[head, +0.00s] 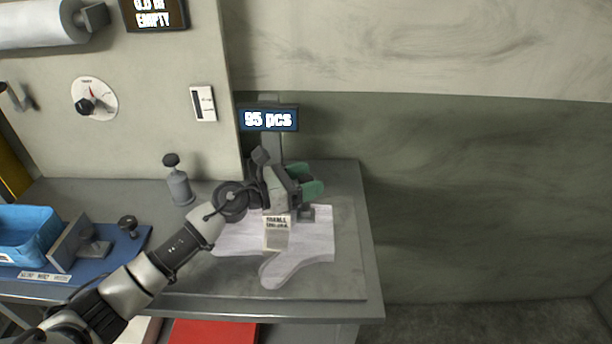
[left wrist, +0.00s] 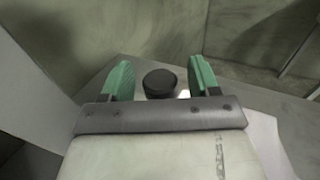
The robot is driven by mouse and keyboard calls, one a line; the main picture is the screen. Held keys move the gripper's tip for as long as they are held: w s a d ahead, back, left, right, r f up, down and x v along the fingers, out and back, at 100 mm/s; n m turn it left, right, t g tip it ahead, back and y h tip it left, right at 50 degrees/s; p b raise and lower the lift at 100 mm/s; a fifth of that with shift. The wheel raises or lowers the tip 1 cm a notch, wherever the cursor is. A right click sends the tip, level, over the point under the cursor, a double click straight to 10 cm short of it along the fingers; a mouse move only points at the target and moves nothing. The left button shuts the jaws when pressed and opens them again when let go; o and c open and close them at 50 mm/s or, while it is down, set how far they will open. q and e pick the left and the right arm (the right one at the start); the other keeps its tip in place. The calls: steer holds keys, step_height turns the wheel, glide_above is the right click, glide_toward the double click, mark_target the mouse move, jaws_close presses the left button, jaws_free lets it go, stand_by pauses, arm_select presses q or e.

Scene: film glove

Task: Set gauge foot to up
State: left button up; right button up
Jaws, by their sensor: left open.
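My left gripper (head: 310,179) reaches over the bench from the left with its two green fingers apart. In the left wrist view the fingers (left wrist: 160,80) stand on either side of a dark round knob (left wrist: 160,84), with gaps showing; I cannot tell whether it is the gauge foot's top. A small grey foot-like part (head: 307,212) shows just below the fingers in the head view. A grey post (head: 271,146) with a "95 pcs" display (head: 268,119) stands behind. My gripper hides much of the gauge. My right gripper is out of view.
A pale glove-shaped sheet (head: 290,268) lies on the bench (head: 345,280), with a small labelled block (head: 277,236) on it. A grey bottle-like dispenser (head: 179,183), a blue bin (head: 25,222) and a black knob (head: 128,222) stand left. The bench's right end is clear.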

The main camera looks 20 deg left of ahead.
arm_select(q)
steer(key=shift+c, duration=0.2)
jaws_close()
step_height(320, 180, up, 9)
steer(key=p, duration=0.7)
steer(key=shift+f, duration=0.1)
steer(key=shift+c, duration=0.4)
jaws_free()
steer(key=shift+f, duration=0.1)
steer(key=shift+o, duration=0.6)
